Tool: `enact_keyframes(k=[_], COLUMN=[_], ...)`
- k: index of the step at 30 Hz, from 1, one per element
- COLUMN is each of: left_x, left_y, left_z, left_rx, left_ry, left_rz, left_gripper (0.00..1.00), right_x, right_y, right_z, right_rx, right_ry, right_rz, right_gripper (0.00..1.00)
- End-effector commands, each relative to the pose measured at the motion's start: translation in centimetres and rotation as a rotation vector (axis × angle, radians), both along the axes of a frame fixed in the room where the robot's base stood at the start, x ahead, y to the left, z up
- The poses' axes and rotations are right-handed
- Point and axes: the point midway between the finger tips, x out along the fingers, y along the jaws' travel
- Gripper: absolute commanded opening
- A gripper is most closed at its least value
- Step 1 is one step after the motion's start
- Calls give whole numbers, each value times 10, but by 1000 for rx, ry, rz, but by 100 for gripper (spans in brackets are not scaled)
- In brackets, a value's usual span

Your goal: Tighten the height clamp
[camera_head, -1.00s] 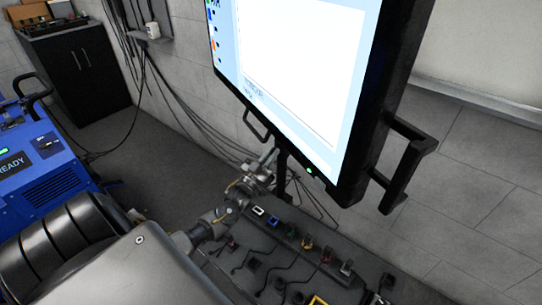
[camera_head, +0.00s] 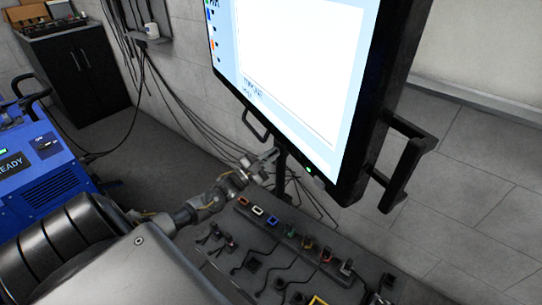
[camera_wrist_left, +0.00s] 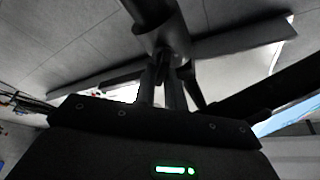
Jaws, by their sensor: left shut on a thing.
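The height clamp shows in the left wrist view as a dark grey collar (camera_wrist_left: 163,40) around the monitor stand's pole (camera_wrist_left: 150,8). My left gripper (camera_wrist_left: 162,72) is shut on a small dark part at the collar's near side, which I take as the clamp's handle. Its shape is mostly hidden between the fingers. In the head view my left gripper (camera_head: 272,157) is at the stand's pole (camera_head: 283,178), just below the monitor (camera_head: 300,70). The clamp is too small and covered to make out there. My right gripper is not in view.
A dark bench top (camera_head: 330,250) with several coloured sockets and cables lies below my left arm. A black handle (camera_head: 405,165) juts from the monitor's right side. A blue machine (camera_head: 40,165) stands at left. Cables hang along the wall. Floor between machine and wall is open.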

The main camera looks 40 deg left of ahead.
Motion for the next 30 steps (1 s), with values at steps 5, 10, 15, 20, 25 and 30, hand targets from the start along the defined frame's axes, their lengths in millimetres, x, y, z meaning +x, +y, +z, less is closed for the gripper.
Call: enact_keyframes(k=[5,10,15,20,25,30], left_x=[0,0,0,0,0,0], left_y=[0,0,0,0,0,1], left_z=[0,-1,-1,-2,-3,-3], left_rx=[169,331,488,621,737,819], left_ry=[7,11,14,18,20,21], left_rz=[-1,0,1,1,3,4], left_gripper=[0,0,0,0,0,0], right_x=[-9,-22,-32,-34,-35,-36], right_y=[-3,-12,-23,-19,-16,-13], right_z=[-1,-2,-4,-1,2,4], right_rx=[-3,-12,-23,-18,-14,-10], right_ry=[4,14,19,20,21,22], right_rz=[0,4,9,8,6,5], right_gripper=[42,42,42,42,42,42])
